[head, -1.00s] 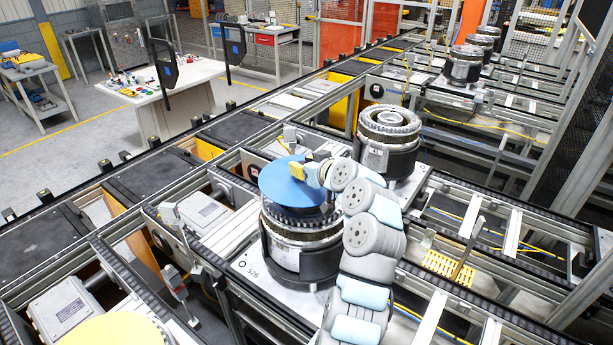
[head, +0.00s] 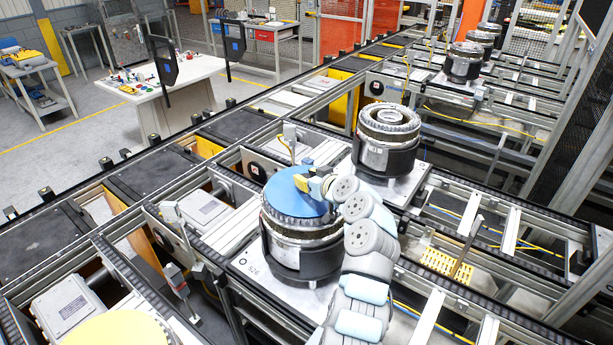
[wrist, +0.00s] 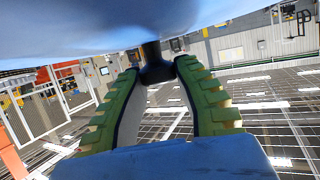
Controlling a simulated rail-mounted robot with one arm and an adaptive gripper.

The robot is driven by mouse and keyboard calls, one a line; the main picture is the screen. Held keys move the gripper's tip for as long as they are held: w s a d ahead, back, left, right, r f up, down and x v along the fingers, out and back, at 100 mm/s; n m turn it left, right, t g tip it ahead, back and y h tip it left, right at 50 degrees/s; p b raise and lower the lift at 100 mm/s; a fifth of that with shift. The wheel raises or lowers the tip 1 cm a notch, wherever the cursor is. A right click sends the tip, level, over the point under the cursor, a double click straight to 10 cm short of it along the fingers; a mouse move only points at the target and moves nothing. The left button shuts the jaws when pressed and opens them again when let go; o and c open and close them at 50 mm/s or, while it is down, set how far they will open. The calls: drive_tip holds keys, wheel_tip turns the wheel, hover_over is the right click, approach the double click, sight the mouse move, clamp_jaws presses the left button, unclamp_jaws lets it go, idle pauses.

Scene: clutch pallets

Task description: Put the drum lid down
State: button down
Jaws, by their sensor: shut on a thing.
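The drum lid is a flat blue disc (head: 287,198) over the top of the near drum (head: 300,240). It lies at or just above the drum's toothed rim, roughly level; I cannot tell whether it touches all round. My gripper (head: 303,184) is at the lid's right part, seen from the head. In the wrist view the pale blue lid surface (wrist: 90,30) fills the top, and my green-yellow fingers (wrist: 157,78) are shut on its dark knob (wrist: 154,62). The drum's inside is hidden under the lid.
The near drum stands on a grey pallet (head: 252,262) on the conveyor. A second, lidless drum (head: 388,140) stands close behind to the right. A yellow disc (head: 120,330) shows at the bottom left. A sensor post (head: 290,135) rises behind the lid.

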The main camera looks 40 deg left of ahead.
drive_tip(key=c, duration=0.8)
unclamp_jaws()
drive_tip(key=shift+c, duration=0.2)
drive_tip(key=shift+r, duration=0.15)
drive_tip(key=b+v, duration=0.2)
drive_tip(key=v, duration=0.9)
drive_tip(key=shift+d, duration=0.2)
drive_tip(key=shift+s+d+r, duration=0.15)
drive_tip(key=shift+s+d, duration=0.05)
drive_tip(key=shift+d, duration=0.05)
